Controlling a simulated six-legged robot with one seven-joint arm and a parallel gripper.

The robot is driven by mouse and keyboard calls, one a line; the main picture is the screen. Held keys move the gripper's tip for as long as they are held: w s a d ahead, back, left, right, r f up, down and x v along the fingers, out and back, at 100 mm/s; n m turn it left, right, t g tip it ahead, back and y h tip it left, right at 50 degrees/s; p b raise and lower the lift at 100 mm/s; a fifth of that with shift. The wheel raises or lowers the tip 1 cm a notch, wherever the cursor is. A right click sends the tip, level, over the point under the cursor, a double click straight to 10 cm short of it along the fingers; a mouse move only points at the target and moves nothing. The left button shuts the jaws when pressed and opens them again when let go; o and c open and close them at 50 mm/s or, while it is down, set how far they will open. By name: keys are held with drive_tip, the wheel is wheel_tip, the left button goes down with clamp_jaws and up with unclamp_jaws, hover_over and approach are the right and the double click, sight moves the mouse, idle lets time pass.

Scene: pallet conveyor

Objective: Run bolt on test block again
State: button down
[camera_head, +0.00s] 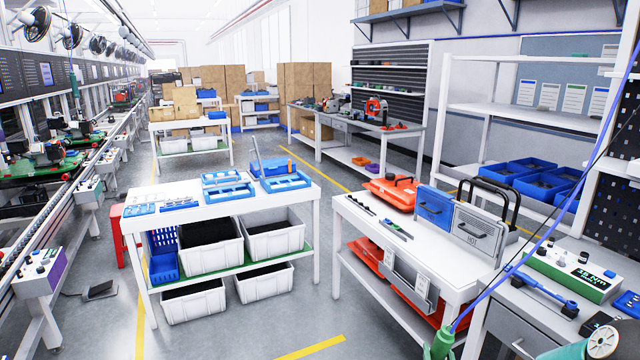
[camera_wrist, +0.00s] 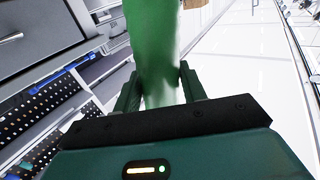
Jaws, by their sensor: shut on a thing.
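My gripper (camera_wrist: 160,86) is shut on a green cylindrical tool body (camera_wrist: 155,45) in the wrist view, with one finger on each side. The tool's far end is out of that view. In the head view, a green tool top (camera_head: 440,343) shows at the bottom edge, with a blue hose rising from it to the upper right. Its lower part is cut off, and my fingers are not clear there. A green and white block marked "35 Nm" (camera_head: 575,272) sits on the grey bench at right, apart from the green tool. No bolt can be made out.
A blue long-handled tool (camera_head: 541,291) lies on the grey bench in front of the block. A white table (camera_head: 450,262) with an orange case and upright panels stands left of it. The blue hose crosses in front of the bench. Floor is clear between the tables.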

drive_tip(key=a+f+n+y, duration=0.1)
drive_tip(key=a+f, duration=0.3)
drive_tip(key=a, duration=0.5)
drive_tip(key=s+a+f+n+y, duration=0.1)
drive_tip(key=a+f+y, duration=0.2)
drive_tip(key=a, duration=0.6)
wheel_tip(320, 180, down, 2)
drive_tip(key=shift+s+a+f+n, duration=0.1)
drive_tip(key=shift+s+a+n, duration=0.15)
drive_tip(key=shift+s+n, duration=0.05)
